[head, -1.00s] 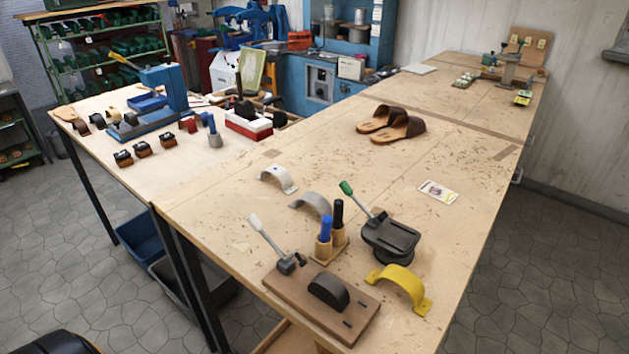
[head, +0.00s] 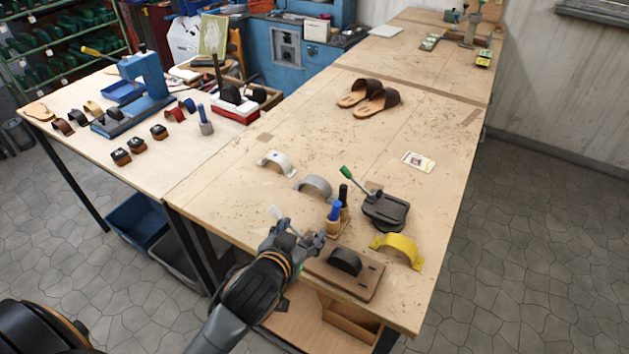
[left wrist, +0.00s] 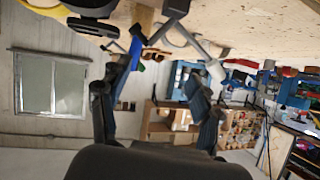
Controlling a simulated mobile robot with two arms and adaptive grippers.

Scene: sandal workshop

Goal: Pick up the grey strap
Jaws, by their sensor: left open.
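The grey strap (head: 315,187), a small arch, stands on the near workbench (head: 230,213), between a white strap (head: 276,160) and the pen holder. My left gripper (head: 300,238) is open over the near left edge of the bench, nearer than the grey strap and apart from it. It partly hides a lever tool there. In the left wrist view, its two fingers (left wrist: 160,65) are spread with no strap between them; I cannot make out the grey strap there. My right gripper is not in view.
A wooden block with a black half-round (head: 345,261), a holder with blue and black pens (head: 338,220), a green-handled black press (head: 384,209) and a yellow strap (head: 398,248) crowd the front. Brown sandals (head: 369,98) lie further back.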

